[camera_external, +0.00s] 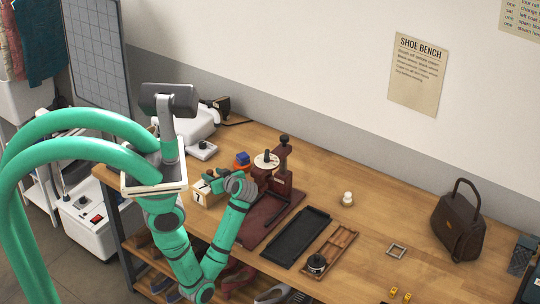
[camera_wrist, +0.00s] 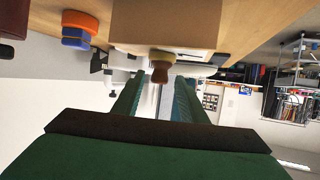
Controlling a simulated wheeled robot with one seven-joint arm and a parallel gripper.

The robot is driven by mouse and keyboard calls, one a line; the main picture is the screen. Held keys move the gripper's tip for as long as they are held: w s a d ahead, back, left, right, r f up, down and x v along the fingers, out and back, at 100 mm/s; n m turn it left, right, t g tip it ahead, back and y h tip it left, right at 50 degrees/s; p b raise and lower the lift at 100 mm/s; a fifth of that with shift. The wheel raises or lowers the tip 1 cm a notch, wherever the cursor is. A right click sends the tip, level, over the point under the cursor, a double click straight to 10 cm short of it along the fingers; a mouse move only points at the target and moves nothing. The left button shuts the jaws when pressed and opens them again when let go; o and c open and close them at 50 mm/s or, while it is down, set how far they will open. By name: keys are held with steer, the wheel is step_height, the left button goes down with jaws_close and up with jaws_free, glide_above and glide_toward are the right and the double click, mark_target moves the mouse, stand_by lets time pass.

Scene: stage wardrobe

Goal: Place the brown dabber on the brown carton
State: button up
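The brown carton (camera_external: 207,196) stands on the bench at its left part, with a white label on its side. In the wrist view, which looks upside down, the carton (camera_wrist: 165,22) is at the top. The brown dabber (camera_wrist: 161,70), dark at one end and lighter at the other, meets the carton's upper edge and seems to stand on it. My gripper (camera_wrist: 160,77) has its two green fingers on either side of the dabber, apparently with gaps. In the external view my gripper (camera_external: 214,181) is at the carton's top, and I cannot make out the dabber.
A dark red press (camera_external: 281,175) is to the right. A black tray (camera_external: 296,238), a wooden tray (camera_external: 343,239) and a brown handbag (camera_external: 459,226) lie further right.

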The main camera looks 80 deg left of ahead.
steer(key=shift+v, duration=0.9)
step_height(320, 180, up, 7)
